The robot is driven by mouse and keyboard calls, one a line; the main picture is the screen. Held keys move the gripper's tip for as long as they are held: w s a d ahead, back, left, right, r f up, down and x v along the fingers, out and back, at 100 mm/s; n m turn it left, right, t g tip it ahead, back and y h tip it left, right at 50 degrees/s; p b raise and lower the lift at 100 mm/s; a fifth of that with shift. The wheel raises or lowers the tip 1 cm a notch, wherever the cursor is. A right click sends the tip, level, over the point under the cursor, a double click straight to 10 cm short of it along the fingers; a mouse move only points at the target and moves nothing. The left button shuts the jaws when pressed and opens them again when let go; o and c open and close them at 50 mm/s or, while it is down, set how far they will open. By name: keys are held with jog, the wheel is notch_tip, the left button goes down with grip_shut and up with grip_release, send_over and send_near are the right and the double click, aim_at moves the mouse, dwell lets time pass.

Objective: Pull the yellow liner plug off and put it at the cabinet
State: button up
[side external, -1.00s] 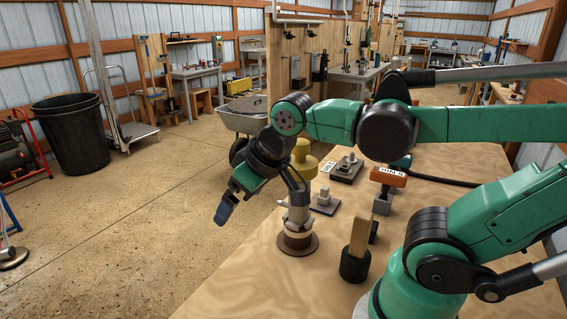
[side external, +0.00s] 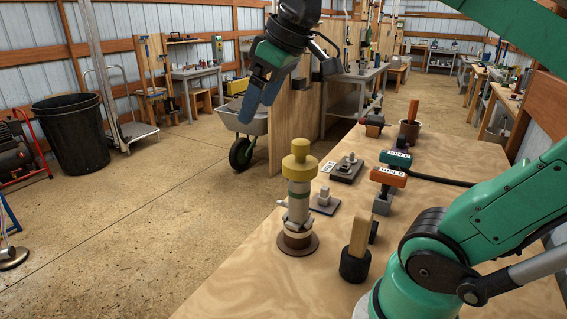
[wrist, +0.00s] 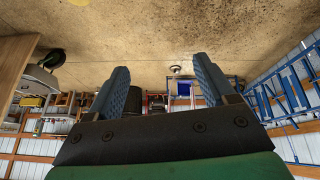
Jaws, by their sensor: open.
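The yellow liner plug (side external: 299,165) sits upright on top of a pale banded cylinder (side external: 298,207) standing on a brown round base on the wooden table. My gripper (side external: 256,107) is open and empty, up in the air above and left of the plug, clear of it, with its blue fingers pointing down. In the wrist view the blue fingers (wrist: 162,88) are spread wide with nothing between them. I cannot tell which piece of furniture is the cabinet.
On the table (side external: 225,295) are a wooden block in a black holder (side external: 359,250), orange (side external: 388,178) and green (side external: 395,159) labelled tools, and small grey blocks on dark plates (side external: 346,168). A wheelbarrow (side external: 243,125) and a wooden partition stand behind. The table's front left is clear.

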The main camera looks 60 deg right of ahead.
jog(key=s+d+n+g+y, duration=0.2)
jog(key=s+d+n+y, duration=0.15)
jog(key=d+n, duration=0.45)
jog(key=m, duration=0.2)
send_over(301, 141)
jog(key=s+d, duration=0.1)
jog(key=s, duration=0.1)
jog(key=f, duration=0.3)
jog(key=shift+w+d+f+h, duration=0.2)
jog(key=shift+w+f+h, duration=0.05)
jog(key=shift+f+h, duration=0.15)
jog(key=shift+f, duration=0.65)
jog(key=shift+x, duration=2.6)
jog(key=shift+w+a, duration=0.1)
grip_shut()
jog(key=shift+r, duration=0.3)
